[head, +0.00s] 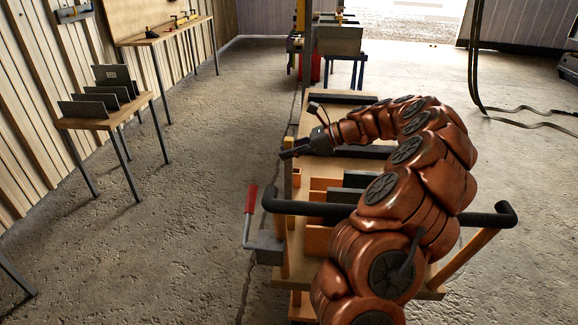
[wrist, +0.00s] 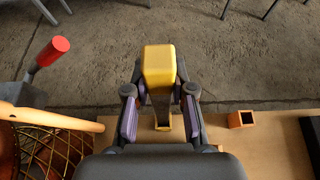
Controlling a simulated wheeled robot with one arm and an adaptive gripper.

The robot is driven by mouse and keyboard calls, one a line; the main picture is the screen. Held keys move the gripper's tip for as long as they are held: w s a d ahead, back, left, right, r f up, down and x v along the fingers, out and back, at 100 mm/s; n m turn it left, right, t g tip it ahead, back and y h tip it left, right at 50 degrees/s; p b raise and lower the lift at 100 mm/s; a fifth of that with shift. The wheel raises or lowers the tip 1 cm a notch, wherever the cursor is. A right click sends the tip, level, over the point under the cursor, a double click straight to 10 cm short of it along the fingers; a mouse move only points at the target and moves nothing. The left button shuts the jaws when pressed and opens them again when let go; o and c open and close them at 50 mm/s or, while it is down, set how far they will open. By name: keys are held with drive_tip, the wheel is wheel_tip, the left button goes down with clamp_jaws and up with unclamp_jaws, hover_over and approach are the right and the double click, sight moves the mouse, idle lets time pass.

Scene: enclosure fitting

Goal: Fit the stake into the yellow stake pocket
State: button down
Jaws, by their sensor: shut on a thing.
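The stake (wrist: 158,66) is a bar with a yellow top, standing about upright between my gripper's purple-padded fingers (wrist: 158,113). My gripper is shut on it. In the head view my gripper (head: 290,153) holds the stake (head: 289,172) at the left edge of the cart deck. The yellow stake pocket (wrist: 163,127) is a small square socket on the deck edge, directly below the stake in the wrist view. The stake's lower end overlaps it there; I cannot tell whether it is inside or just above.
Another square pocket (wrist: 241,119), orange-brown, sits to the right on the deck edge. A red-handled lever (head: 251,200) stands at the cart's near left. A dark push bar (head: 310,209) crosses the cart's near end. A bench with grey plates (head: 88,108) stands left, across open floor.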

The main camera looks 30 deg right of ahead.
sight(291, 161)
drive_tip(key=shift+f, duration=2)
drive_tip(key=c, duration=1)
unclamp_jaws()
drive_tip(key=shift+s+d+r, duration=0.1)
drive_tip(key=shift+d+r, duration=0.05)
drive_tip(key=shift+r, duration=0.05)
drive_tip(key=v, duration=1.1)
drive_tip(key=shift+s+d+r, duration=0.1)
drive_tip(key=shift+s+d, duration=0.1)
drive_tip(key=shift+d, duration=0.05)
